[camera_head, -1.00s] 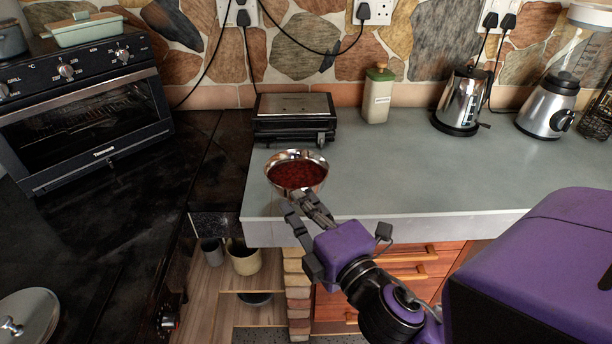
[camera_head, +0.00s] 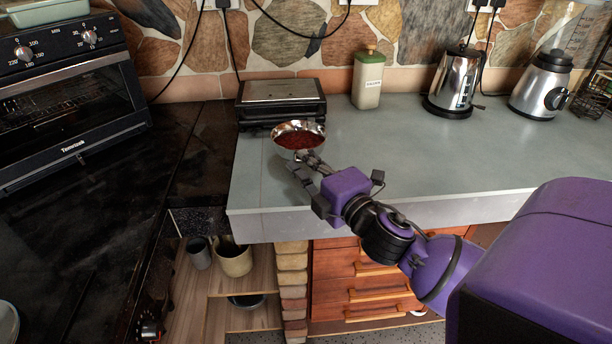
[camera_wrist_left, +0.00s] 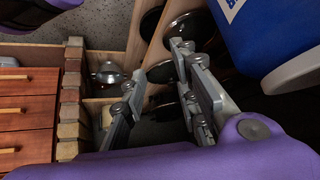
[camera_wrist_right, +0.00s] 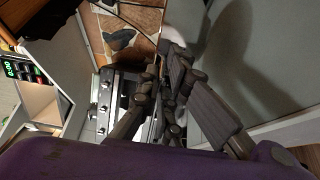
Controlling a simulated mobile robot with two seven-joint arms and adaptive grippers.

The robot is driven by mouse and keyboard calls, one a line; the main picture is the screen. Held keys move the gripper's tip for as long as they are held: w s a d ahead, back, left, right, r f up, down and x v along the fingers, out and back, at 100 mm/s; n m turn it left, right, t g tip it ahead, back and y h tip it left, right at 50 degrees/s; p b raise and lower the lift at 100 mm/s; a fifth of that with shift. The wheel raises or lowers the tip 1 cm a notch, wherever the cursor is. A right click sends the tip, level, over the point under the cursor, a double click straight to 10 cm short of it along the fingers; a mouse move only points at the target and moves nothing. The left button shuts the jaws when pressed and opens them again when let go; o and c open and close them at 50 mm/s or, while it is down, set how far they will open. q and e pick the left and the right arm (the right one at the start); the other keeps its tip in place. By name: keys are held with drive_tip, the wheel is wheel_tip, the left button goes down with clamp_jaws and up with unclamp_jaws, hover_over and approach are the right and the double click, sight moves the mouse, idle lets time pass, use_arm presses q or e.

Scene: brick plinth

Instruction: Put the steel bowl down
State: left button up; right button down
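The steel bowl (camera_head: 299,136), shiny with dark red contents, is over the near left part of the grey counter (camera_head: 420,150), just in front of the black grill. It looks level. I cannot tell whether its base touches the counter. My right gripper (camera_head: 308,166) reaches it from the near right, with the fingers at its near rim and shut on it. In the right wrist view the fingers (camera_wrist_right: 172,62) show, but I cannot clearly make out the bowl. My left gripper (camera_wrist_left: 161,62) is open and empty, seen only in the left wrist view.
The black grill (camera_head: 281,100) stands right behind the bowl. A green-lidded canister (camera_head: 368,80), a kettle (camera_head: 453,82) and a blender (camera_head: 543,85) stand further right. An oven (camera_head: 70,105) is at the left. The counter right of the bowl is clear.

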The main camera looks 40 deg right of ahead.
drive_tip(key=shift+w+d+f, duration=0.15)
drive_tip(key=shift+f, duration=0.05)
drive_tip(key=f, duration=0.1)
drive_tip(key=f+b, duration=0.1)
drive_tip(key=f, duration=0.1)
drive_tip(key=shift+w+d+f, duration=0.1)
drive_tip(key=shift+w+f, duration=0.1)
drive_tip(key=shift+f, duration=0.05)
use_arm(q)
drive_tip(key=shift+s+f, duration=0.35)
drive_tip(key=shift+f, duration=0.2)
drive_tip(key=shift+w, duration=0.1)
use_arm(e)
drive_tip(key=c, duration=2.4)
unclamp_jaws()
drive_tip(key=shift+f, duration=0.25)
use_arm(q)
drive_tip(key=shift+w, duration=0.2)
use_arm(e)
drive_tip(key=o, duration=0.5)
drive_tip(key=shift+c, duration=0.2)
